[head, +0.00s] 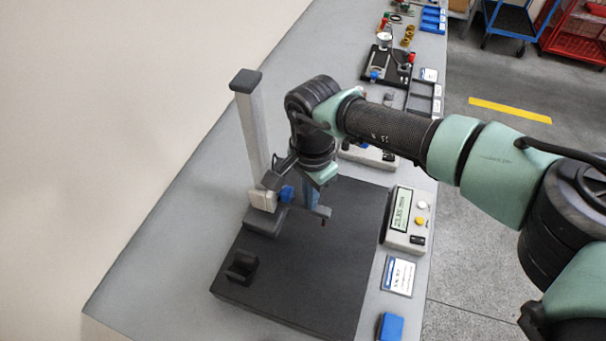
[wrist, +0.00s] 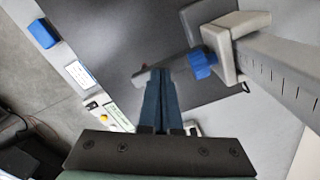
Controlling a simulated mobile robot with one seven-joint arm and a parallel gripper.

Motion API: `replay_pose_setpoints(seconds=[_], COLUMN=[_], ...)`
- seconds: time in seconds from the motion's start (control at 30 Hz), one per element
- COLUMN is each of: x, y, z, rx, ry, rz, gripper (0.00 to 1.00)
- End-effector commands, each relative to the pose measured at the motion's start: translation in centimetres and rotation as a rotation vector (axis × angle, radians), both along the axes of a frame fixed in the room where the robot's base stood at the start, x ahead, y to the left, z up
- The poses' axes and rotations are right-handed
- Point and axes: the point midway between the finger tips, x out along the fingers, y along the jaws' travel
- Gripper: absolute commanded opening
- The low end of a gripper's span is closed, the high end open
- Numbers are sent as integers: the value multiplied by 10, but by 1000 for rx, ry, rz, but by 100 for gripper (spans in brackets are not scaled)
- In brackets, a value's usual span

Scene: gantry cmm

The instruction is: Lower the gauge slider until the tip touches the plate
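The height gauge has a pale upright column (head: 250,120) with a beige slider (head: 262,200) low on it, and a blue knob (head: 286,194). The slider (wrist: 222,35) and knob (wrist: 200,62) also show in the wrist view. A grey measuring arm (wrist: 146,77) reaches out from the slider over the dark plate (head: 310,270). Its small dark tip (head: 323,222) seems to hang above the plate; the gap is hard to judge. My gripper (head: 314,206) is at this arm, beside the knob. Its fingers (wrist: 160,72) are together over the arm; whether they touch it is unclear.
A dark V-shaped block (head: 241,266) sits on the plate's left side. A display box (head: 405,220) with buttons, a label card (head: 398,276) and a blue block (head: 390,326) lie right of the plate. More instruments stand farther back. The plate's front is mostly clear.

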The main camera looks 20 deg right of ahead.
Motion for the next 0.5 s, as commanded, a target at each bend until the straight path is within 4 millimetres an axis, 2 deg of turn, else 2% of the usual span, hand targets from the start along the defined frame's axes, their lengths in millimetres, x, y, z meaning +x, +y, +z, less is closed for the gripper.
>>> replay_pose_setpoints(seconds=[0.5], x=[0], y=[0], z=[-7], rx=[0], ry=[0], rz=[0], gripper=[0])
